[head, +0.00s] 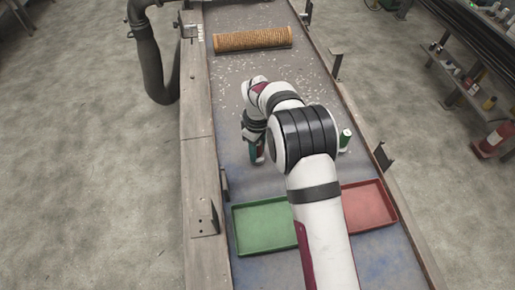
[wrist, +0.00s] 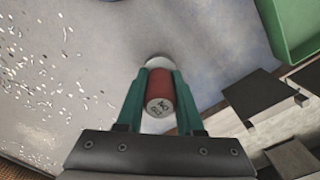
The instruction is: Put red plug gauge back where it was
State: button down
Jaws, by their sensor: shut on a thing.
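The red plug gauge (wrist: 160,91) shows in the wrist view as a short red cylinder with a pale, marked end face towards the camera. My gripper (wrist: 160,80) has its two green fingers shut on the gauge's sides. A pale round part shows beyond the fingertips; I cannot tell whether it touches the table. In the head view my gripper (head: 256,152) points down over the left part of the table, left of the arm. The gauge is mostly hidden there.
A green tray (head: 264,226) and a red tray (head: 368,207) lie at the near end of the table. A green-and-white cylinder (head: 346,138) stands right of my arm. A brown mesh tube (head: 252,39) lies at the far end, with pale chips scattered before it.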

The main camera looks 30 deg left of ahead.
jog(key=shift+f, duration=0.1)
jog(key=c, duration=0.5)
grip_release()
jog(key=shift+c, duration=0.2)
